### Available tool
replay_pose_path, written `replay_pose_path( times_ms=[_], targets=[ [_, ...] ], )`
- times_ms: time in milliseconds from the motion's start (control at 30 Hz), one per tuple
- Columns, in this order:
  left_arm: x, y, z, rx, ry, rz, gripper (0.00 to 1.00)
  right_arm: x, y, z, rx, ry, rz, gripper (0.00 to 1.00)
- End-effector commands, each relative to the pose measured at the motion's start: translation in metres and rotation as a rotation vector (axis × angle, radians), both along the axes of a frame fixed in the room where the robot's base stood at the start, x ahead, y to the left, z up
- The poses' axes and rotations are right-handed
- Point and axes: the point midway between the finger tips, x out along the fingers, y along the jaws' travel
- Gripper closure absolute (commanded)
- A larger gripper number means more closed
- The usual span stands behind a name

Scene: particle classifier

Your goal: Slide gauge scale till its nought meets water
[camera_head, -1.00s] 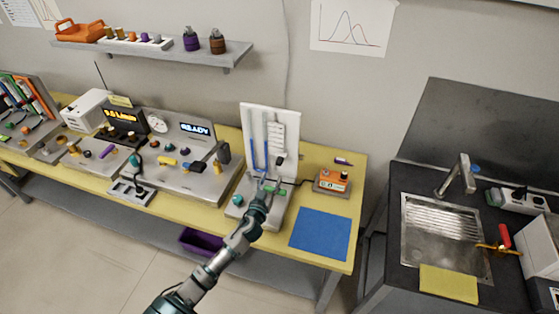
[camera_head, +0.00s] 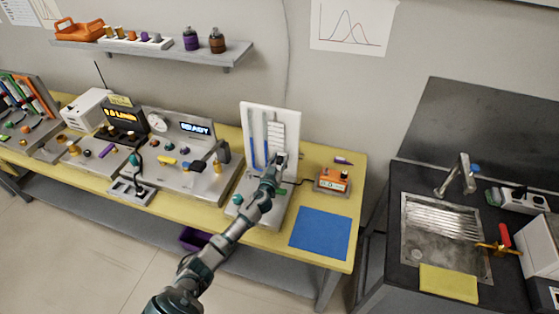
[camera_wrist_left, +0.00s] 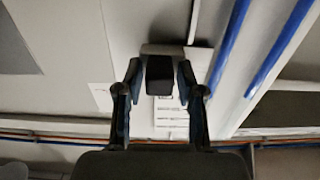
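The gauge is a white upright panel (camera_head: 288,118) on a grey base, with two tubes partly filled with blue water (camera_head: 253,153). The water columns also show in the left wrist view (camera_wrist_left: 229,45). A pale scale plate with dark lines (camera_head: 277,132) sits right of the tubes; its lower part is hidden by my gripper in the head view. A dark block-shaped knob (camera_wrist_left: 160,76) is in front of the scale (camera_wrist_left: 171,115) in the wrist view. My left gripper (camera_head: 279,160) is at the knob, its fingers either side of it with narrow gaps. My right gripper is out of view.
An orange-topped box (camera_head: 331,180) and a blue mat (camera_head: 320,233) lie right of the gauge. A grey console (camera_head: 190,178) with knobs and a display stands to its left. A sink (camera_head: 440,235) is farther right.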

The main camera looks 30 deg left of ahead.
Motion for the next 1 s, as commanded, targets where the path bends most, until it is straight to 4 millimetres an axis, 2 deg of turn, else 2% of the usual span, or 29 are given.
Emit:
replay_pose_path(
  times_ms=[33, 100, 300, 500, 767, 800, 867, 900, 1000],
  targets=[
    [0.000, 0.000, 0.000, 0.000, 0.000, 0.000, 0.82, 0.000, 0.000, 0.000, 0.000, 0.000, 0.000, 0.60],
    [0.000, 0.000, 0.000, 0.000, 0.000, 0.000, 1.00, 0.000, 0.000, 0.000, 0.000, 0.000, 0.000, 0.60],
    [0.000, 0.000, 0.000, 0.000, 0.000, 0.001, 1.00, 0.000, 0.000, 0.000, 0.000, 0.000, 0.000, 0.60],
    [0.000, 0.000, 0.020, -0.001, -0.002, 0.001, 1.00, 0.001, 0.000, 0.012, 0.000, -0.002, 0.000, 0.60],
    [0.000, 0.001, 0.018, 0.000, 0.000, 0.001, 1.00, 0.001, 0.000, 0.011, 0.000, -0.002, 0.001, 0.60],
    [0.000, 0.001, 0.017, 0.000, 0.000, 0.001, 0.71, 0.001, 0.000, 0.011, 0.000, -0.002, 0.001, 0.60],
    [0.000, 0.000, 0.017, 0.000, 0.001, 0.001, 0.56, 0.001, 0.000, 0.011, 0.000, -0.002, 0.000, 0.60],
    [0.000, 0.000, 0.017, 0.000, 0.001, 0.001, 0.50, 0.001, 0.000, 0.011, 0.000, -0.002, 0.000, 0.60],
    [0.000, 0.000, 0.018, 0.000, 0.000, 0.000, 0.50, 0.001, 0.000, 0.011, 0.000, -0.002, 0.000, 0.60]
  ],
)
